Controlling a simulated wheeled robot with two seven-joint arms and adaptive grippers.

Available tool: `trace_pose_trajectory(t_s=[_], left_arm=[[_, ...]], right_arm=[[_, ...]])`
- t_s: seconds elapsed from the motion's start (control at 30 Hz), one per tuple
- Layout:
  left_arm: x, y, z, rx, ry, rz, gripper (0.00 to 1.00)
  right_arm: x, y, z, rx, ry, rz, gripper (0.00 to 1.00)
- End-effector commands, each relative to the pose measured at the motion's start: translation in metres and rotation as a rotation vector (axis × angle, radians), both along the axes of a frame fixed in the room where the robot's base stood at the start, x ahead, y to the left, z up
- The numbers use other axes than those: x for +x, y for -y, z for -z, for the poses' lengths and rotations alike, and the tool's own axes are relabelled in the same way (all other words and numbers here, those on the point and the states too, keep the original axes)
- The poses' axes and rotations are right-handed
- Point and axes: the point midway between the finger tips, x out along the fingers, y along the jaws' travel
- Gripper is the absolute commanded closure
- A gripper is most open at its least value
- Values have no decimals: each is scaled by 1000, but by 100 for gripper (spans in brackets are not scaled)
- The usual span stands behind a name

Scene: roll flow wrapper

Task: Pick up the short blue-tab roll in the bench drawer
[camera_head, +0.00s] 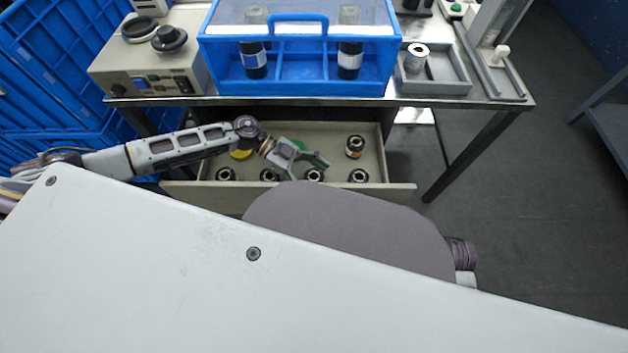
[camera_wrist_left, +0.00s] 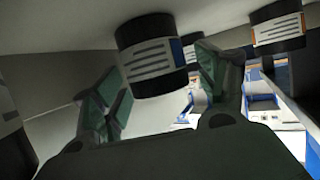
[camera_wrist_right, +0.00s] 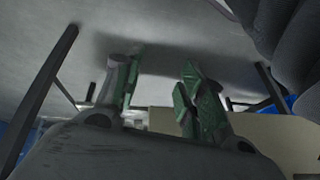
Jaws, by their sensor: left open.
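In the left wrist view a black roll (camera_wrist_left: 152,55) with a white label and a blue tab stands between the fingers of my open left gripper (camera_wrist_left: 162,90). I cannot tell whether either finger touches it. In the head view my left gripper (camera_head: 318,162) reaches into the open bench drawer (camera_head: 400,189), just behind a dark roll (camera_head: 314,175) of the front row. Its tab does not show there. My right gripper (camera_wrist_right: 160,88) shows only in its wrist view, with fingers apart and nothing between them.
More rolls stand in the drawer, including an orange-tab roll (camera_head: 354,147), which also shows in the left wrist view (camera_wrist_left: 277,28). The benchtop with a blue case (camera_head: 300,90) overhangs the drawer's back.

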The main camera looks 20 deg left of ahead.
Motion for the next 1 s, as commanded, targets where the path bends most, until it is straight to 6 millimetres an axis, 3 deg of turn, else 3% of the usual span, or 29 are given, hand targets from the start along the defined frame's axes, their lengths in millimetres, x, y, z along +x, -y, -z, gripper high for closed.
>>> trace_pose_trajectory(t_s=[0.37,0.77,1.0], left_arm=[[0,0,0,0,0,0,27],[0,0,0,0,0,0,78],[0,0,-1,-1,0,0,80]], right_arm=[[-1,3,-2,-10,1,-8,60],[-1,2,-2,-7,0,-5,60],[0,-1,-3,2,0,2,60]])
